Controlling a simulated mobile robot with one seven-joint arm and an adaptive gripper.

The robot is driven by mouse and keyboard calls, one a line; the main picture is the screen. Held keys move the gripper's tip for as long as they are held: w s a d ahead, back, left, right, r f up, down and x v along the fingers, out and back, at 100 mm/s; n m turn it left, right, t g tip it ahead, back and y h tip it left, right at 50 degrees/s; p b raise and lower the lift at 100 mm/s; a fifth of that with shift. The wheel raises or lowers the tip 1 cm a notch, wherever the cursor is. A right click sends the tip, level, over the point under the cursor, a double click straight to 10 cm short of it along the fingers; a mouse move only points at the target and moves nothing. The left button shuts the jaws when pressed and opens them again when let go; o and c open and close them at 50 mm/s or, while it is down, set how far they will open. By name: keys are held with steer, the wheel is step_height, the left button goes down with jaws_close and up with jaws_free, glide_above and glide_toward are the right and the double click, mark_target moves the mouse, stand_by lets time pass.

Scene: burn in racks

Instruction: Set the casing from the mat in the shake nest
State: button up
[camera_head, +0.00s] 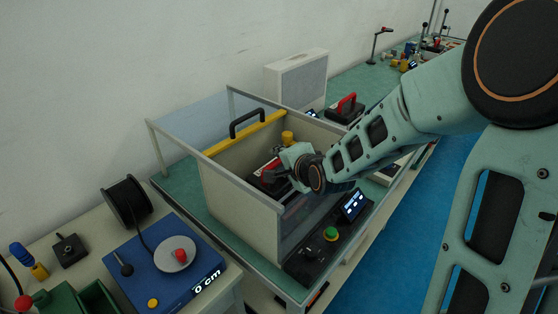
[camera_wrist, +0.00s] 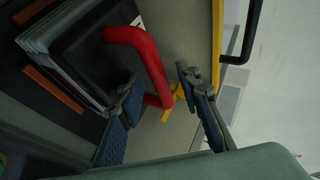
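A dark casing (camera_wrist: 95,50) with a red handle (camera_wrist: 150,65) fills the left of the wrist view. In the head view this casing (camera_head: 268,176) sits inside an open-topped, pale-walled box, partly hidden by my gripper (camera_head: 285,178). In the wrist view my gripper (camera_wrist: 165,108) is open, its two fingers on either side of the red handle's end. A gap shows between the handle and the right finger. Whether the left finger touches the handle cannot be told. The casing's underside and what it rests on are hidden.
The box has a yellow bar (camera_head: 245,134) with a black handle, and clear panels. A control panel (camera_head: 325,245) with a green button lies in front. Another red-handled case (camera_head: 345,108) stands behind the box. A blue device (camera_head: 170,265) and a cable spool (camera_head: 127,203) stand left.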

steer(key=v, duration=0.6)
